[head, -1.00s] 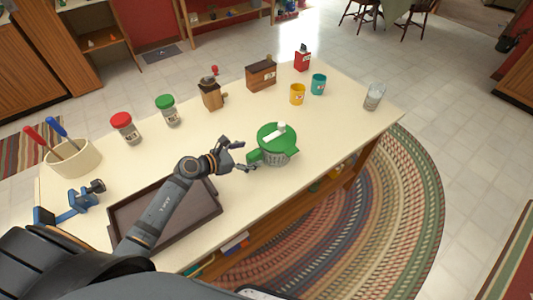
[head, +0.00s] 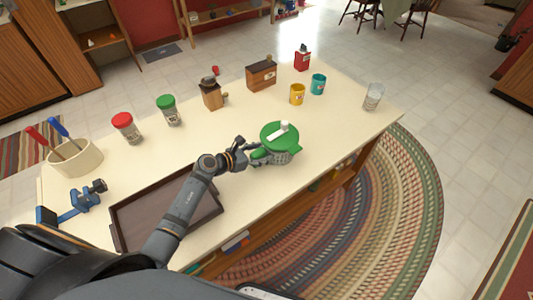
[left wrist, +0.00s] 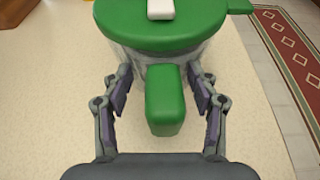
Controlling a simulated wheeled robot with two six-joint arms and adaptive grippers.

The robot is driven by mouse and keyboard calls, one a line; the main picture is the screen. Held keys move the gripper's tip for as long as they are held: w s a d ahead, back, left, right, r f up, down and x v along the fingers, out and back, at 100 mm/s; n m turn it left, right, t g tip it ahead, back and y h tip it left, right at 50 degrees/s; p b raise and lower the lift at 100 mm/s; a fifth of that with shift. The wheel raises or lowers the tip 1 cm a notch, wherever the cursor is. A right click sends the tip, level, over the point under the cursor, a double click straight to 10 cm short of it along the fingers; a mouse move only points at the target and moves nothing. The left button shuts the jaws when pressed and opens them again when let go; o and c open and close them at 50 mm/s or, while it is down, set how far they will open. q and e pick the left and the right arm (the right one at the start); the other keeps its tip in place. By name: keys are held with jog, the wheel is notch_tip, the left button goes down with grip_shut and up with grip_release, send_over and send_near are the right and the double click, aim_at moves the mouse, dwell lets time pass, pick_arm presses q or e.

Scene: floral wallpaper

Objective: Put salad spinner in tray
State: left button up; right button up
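The salad spinner (head: 280,137) has a green lid with a white handle on top, a clear bowl and green side grips. It stands upright on the cream table. In the left wrist view, its green side grip (left wrist: 164,99) points toward my left gripper (left wrist: 161,105). The fingers are open, one on each side of that grip, with gaps showing. In the head view my left gripper (head: 252,152) is at the spinner's left side. The brown tray (head: 133,213) lies at the table's front left, partly hidden by my left arm. My right gripper is not in view.
A blue clamp (head: 72,205) and a utensil crock (head: 75,158) are left of the tray. Jars (head: 126,128), a grinder (head: 212,95), a wooden box (head: 261,76) and cups (head: 297,94) line the back. A glass (head: 373,97) stands near the right edge.

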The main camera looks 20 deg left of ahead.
pick_arm(q)
grip_shut()
jog(key=shift+r, duration=0.15)
jog(key=shift+r, duration=0.55)
jog(key=s+d+r, duration=0.2)
jog(key=s+r, duration=0.9)
jog(key=s, duration=0.2)
jog(key=shift+s+d+r+p, duration=0.3)
jog(key=shift+s+r+p, duration=0.05)
jog(key=shift+s+p, duration=0.1)
